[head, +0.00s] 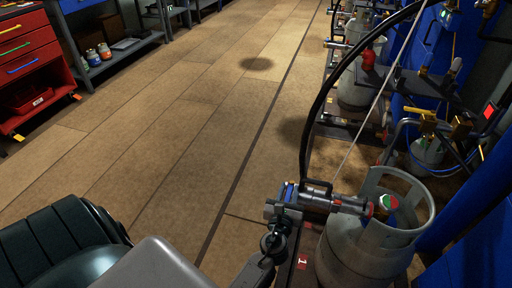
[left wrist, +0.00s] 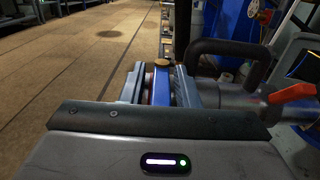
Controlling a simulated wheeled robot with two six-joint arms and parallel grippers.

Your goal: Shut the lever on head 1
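Head 1 (head: 325,200) is a metal filling head with a black loop handle, joined to the valve of a grey gas cylinder (head: 345,255). A red label with a 1 (head: 302,262) is on the base beside it. My left gripper (head: 284,207) is at the head's left end. In the left wrist view, the fingers of my left gripper (left wrist: 160,88) stand close on both sides of a blue lever (left wrist: 161,86) with a bronze-coloured pivot cap, and appear shut on it. The lever's lower part is hidden by the gripper. My right gripper is not in view.
A black hose (head: 318,110) arches up from the head. More cylinders and heads (head: 355,85) stand in a row behind. A red drawer cabinet (head: 28,60) and shelf (head: 110,45) are at the far left. The wooden floor (head: 170,120) between is clear.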

